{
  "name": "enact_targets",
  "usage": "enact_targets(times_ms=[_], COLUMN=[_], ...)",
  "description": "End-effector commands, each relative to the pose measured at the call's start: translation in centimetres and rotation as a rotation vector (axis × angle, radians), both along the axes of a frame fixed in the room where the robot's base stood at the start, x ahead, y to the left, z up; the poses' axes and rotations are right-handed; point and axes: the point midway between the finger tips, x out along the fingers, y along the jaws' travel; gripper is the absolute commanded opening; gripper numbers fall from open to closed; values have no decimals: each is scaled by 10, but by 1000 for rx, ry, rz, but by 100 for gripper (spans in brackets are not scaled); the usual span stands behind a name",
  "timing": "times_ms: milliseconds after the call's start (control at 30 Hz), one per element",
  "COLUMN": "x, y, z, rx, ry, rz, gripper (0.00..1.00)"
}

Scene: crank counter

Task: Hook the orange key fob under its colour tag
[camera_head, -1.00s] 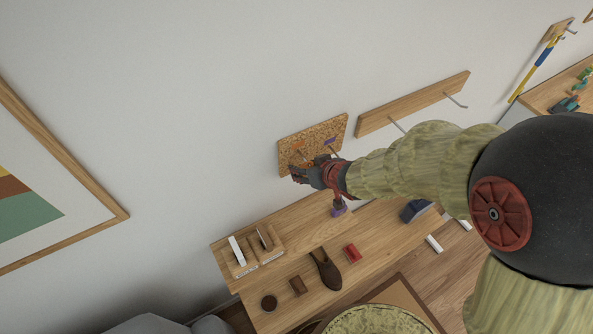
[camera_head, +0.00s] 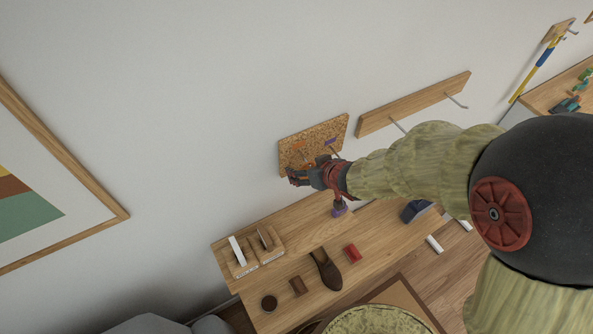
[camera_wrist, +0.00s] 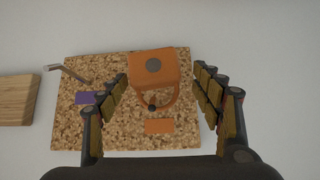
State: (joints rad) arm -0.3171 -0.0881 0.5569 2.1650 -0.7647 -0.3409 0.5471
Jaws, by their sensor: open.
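The orange key fob (camera_wrist: 158,65) is a flat orange piece with a dark round spot and a strap loop. In the wrist view its loop surrounds the dark round tip of a hook (camera_wrist: 152,107), beside the orange tag (camera_wrist: 158,126) on the cork board (camera_wrist: 75,128). How deep the loop sits on the hook I cannot tell. My gripper (camera_wrist: 167,95) is open, one finger on each side of the fob, with visible gaps. In the head view my gripper (camera_head: 293,177) is in front of the cork board (camera_head: 318,133) and hides most of the fob.
A purple tag (camera_wrist: 86,98) and a bare-looking hook (camera_wrist: 68,74) are beside the fob. Below is a wooden bench (camera_head: 330,283) with a brown shoe (camera_head: 326,270), a red item (camera_head: 352,253) and a purple item (camera_head: 339,212). A wooden hook rail (camera_head: 413,103) is to the right.

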Motion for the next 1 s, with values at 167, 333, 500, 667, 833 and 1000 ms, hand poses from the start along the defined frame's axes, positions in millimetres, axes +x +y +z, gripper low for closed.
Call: enact_targets(times_ms=[167,333,500,667,833,1000], x=[-2,-15,-36,-51,-63,-70], y=[-1,-9,-21,-30,-38,-43], z=[3,18,40,55,69,78], rx=[1,1,1,-2,-1,1], ry=[-1,-2,-1,1,2,3], rz=[0,0,3,6,4,1], gripper=[66,66,66,66,66,66])
